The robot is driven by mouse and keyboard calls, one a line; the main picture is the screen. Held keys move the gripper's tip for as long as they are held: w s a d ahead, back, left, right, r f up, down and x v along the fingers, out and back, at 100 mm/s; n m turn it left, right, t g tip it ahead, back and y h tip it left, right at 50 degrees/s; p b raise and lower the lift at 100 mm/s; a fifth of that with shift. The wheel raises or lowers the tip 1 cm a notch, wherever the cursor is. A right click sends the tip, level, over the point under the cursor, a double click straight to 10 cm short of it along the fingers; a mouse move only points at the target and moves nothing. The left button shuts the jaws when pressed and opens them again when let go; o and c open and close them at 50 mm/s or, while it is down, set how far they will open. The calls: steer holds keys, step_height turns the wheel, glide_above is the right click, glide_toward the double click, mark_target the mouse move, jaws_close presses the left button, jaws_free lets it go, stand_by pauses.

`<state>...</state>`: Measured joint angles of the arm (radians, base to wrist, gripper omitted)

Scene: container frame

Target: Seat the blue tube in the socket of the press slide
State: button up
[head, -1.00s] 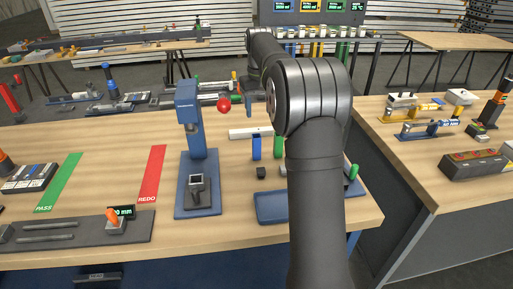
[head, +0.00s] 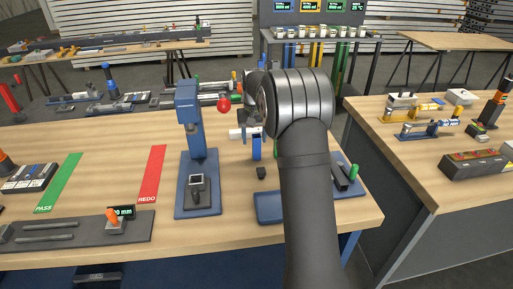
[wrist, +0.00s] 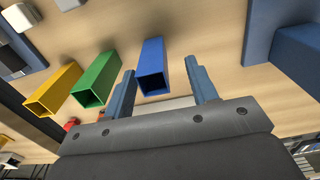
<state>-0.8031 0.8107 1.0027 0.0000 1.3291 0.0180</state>
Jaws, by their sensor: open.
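The blue tube (head: 256,148) stands upright on the bench in the head view, just right of the press. In the wrist view the blue tube (wrist: 151,65) shows its open square end. My gripper (wrist: 160,68) is open, with one finger on each side of the blue tube in the picture; I see no contact. In the head view my gripper (head: 247,131) is small and partly hidden by my arm, close to the tube's top. The press slide (head: 197,195) with its square socket (head: 196,180) lies on the blue press base (head: 183,208) and looks empty.
A green tube (wrist: 97,80) and a yellow tube (wrist: 53,90) stand beside the blue one in the wrist view. The blue press column (head: 188,120) with its red knob (head: 223,104) rises left of my gripper.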

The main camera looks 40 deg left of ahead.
mark_target(256, 147)
steer(key=shift+w+d+f, duration=0.1)
steer(key=shift+w+f, duration=0.05)
steer(key=shift+f, duration=1.2)
steer(key=shift+w+d+f, duration=0.1)
steer(key=shift+w+f, duration=0.05)
steer(key=shift+f, duration=1.2)
steer(key=c, duration=1.1)
